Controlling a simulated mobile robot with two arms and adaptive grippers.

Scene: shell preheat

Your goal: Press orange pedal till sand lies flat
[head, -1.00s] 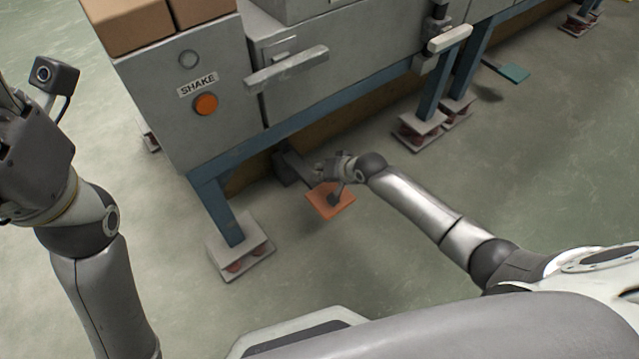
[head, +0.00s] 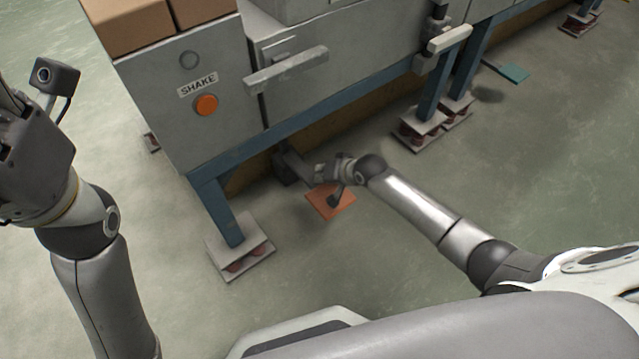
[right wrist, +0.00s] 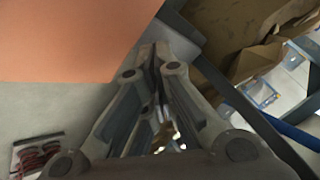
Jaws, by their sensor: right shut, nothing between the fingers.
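The orange pedal (head: 328,206) sits low by the floor, on a dark arm coming from under the grey machine. My right gripper (head: 322,172) is shut and empty, at the pedal's far edge and partly over it. Whether it touches the pedal cannot be told. In the right wrist view the shut fingertips (right wrist: 156,52) point forward beside the large orange pedal face (right wrist: 65,38) at upper left. My left gripper (head: 12,135) is at the left edge, well away from the pedal, its fingers mostly cut off. I cannot make out any sand.
The grey machine carries an orange SHAKE button (head: 206,104) and a pale handle bar (head: 287,69). Its blue legs stand on sprung feet, one (head: 240,248) left of the orange pedal. A teal pedal (head: 514,74) lies farther right. The floor in front is clear.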

